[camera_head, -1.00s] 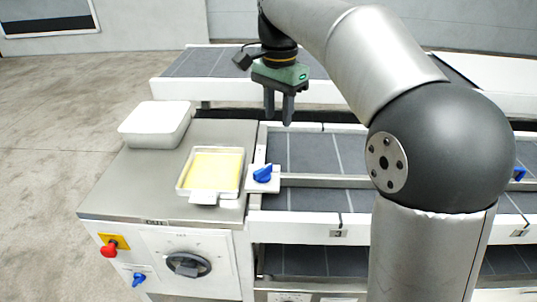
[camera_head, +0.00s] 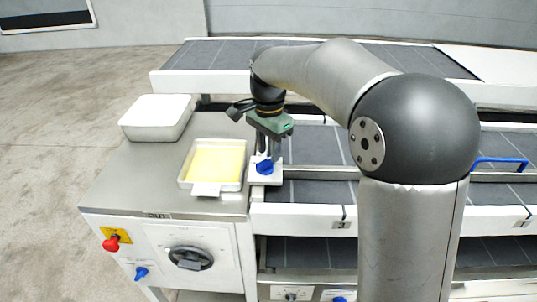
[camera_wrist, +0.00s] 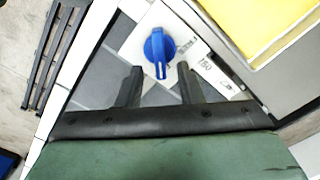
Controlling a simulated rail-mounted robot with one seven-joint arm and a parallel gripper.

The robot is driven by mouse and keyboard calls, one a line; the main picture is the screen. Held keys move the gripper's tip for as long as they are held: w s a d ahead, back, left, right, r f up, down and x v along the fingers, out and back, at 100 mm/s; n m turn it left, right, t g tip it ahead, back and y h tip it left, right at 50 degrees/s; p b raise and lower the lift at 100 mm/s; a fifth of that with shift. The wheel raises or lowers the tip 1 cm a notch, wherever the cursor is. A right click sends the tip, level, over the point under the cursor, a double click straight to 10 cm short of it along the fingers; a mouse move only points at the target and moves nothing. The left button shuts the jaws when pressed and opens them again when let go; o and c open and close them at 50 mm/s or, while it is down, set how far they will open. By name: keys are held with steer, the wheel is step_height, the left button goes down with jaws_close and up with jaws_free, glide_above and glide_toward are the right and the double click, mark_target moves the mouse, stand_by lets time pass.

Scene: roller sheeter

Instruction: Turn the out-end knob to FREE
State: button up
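A blue knob (camera_head: 264,168) sits on a small white plate at the conveyor's left end, beside the steel table. My gripper (camera_head: 268,156) points down at the knob. In the wrist view my gripper (camera_wrist: 159,70) is open and empty, its two fingers apart, with the knob lying just ahead of the gap between the fingertips. Whether the fingers reach down beside the knob is hard to tell.
The front panel has a red button (camera_head: 111,243), a dark rotary switch (camera_head: 190,258) and another blue knob (camera_head: 141,272). A blue handle (camera_head: 500,161) shows at right.

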mark_target(266, 165)
steer(key=shift+f, duration=1.2)
jaws_close()
